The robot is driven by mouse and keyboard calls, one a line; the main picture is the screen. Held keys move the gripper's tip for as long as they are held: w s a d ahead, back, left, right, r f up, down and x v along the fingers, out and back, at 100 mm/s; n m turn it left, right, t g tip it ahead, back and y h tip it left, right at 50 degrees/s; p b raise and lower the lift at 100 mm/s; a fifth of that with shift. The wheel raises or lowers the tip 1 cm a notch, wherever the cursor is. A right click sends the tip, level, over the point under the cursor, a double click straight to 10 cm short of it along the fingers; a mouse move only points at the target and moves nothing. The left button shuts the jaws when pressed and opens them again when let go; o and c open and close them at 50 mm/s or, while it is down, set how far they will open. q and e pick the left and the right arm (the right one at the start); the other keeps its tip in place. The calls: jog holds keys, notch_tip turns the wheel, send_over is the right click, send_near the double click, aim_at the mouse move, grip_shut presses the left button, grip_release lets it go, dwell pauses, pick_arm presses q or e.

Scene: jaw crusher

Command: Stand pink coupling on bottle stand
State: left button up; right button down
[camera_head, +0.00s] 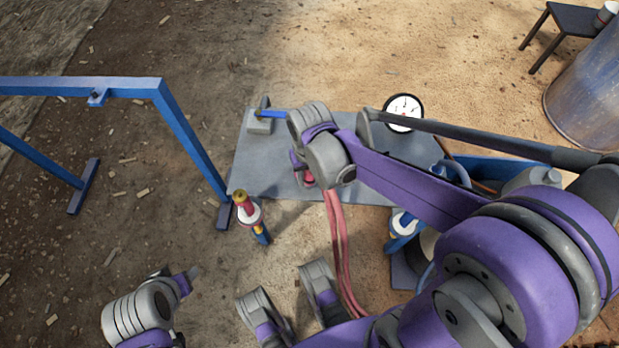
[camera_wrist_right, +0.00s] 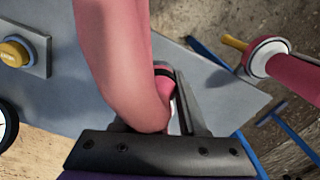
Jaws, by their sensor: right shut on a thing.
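My right gripper (camera_head: 304,178) is shut on the pink coupling (camera_head: 308,180) above the grey sheet. In the right wrist view the coupling (camera_wrist_right: 165,90) shows between the fingers (camera_wrist_right: 175,95), partly hidden by its thick pink hose (camera_wrist_right: 118,60). Two pink hose runs (camera_head: 338,240) hang from it toward me in the head view. Left of the gripper and apart from it is an upright post with a red body, white collar and brass top (camera_head: 246,208); I cannot tell whether it is the bottle stand. My left gripper (camera_head: 188,278) is at lower left; its jaw opening is unclear.
The grey sheet (camera_head: 265,160) carries a grey block with a blue lever (camera_head: 262,122) and a white dial gauge (camera_head: 403,112). A blue frame (camera_head: 185,135) stands at left. A blue post with a white collar (camera_head: 402,222) is at right. A metal drum (camera_head: 590,95) is at upper right.

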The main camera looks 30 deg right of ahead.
jog(key=shift+f, duration=1.05)
jog(key=shift+f+b, duration=0.2)
jog(key=shift+b, duration=0.15)
jog(key=shift+c, duration=2.3)
grip_release()
